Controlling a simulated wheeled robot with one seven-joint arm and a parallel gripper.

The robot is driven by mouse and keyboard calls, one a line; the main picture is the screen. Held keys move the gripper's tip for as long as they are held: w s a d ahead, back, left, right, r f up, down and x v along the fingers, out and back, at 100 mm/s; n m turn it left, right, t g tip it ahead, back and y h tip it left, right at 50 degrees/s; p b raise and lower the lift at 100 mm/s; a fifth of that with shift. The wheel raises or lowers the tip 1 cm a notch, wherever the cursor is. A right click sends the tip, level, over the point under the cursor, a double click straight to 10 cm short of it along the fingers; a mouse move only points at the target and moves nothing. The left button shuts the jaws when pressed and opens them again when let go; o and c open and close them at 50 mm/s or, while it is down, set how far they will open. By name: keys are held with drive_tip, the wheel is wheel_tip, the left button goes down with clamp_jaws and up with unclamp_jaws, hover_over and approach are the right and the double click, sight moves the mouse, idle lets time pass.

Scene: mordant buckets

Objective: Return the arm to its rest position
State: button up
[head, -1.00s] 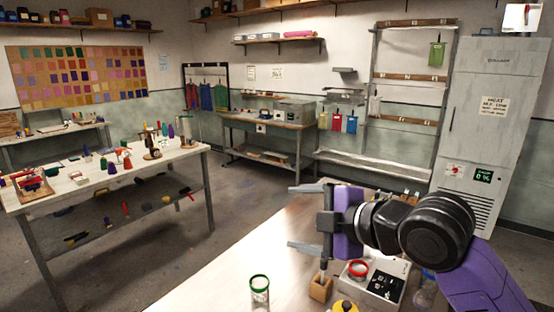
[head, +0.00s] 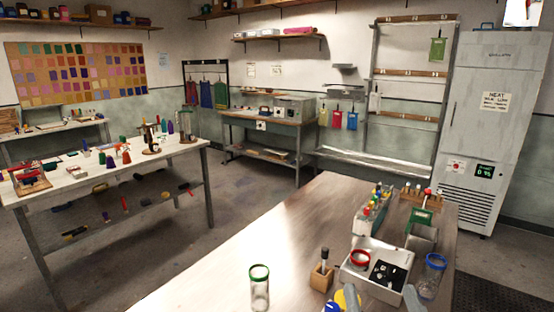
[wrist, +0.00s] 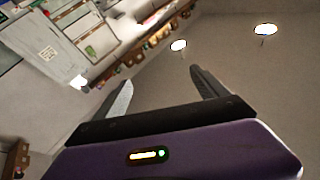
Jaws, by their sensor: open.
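My gripper (wrist: 162,85) shows in the wrist view with its two grey fingers spread apart and nothing between them. Its purple body fills the bottom of that view. The wrist camera looks up toward the ceiling, with the shelf and the white cabinet tilted at the upper left. In the head view the arm is out of sight, except for two grey tips at the bottom edge that look like my fingers, low in front of the near bench (head: 215,270).
On the near bench stand a green-rimmed jar (head: 259,288), a wooden block (head: 321,278), a white tray (head: 352,278) with a red ring, a blue-rimmed jar (head: 432,275) and a bottle rack (head: 372,215). A second bench (head: 60,192) is at left. Floor between is clear.

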drive_tip(key=s+d+f+g+b, duration=0.1)
drive_tip(key=s+f+g, duration=0.1)
drive_tip(key=s+f, duration=0.5)
drive_tip(key=s+d+f+n+g+b, duration=0.1)
drive_tip(key=s+f, duration=0.6)
drive_tip(key=s, duration=0.7)
drive_tip(key=s+d+f+g+b, duration=0.2)
drive_tip(key=s+f+g, duration=0.2)
drive_tip(key=s+f, duration=0.4)
drive_tip(key=s, duration=0.2)
drive_tip(key=shift+s+n+b, duration=0.3)
drive_tip(key=shift+s+n, duration=0.1)
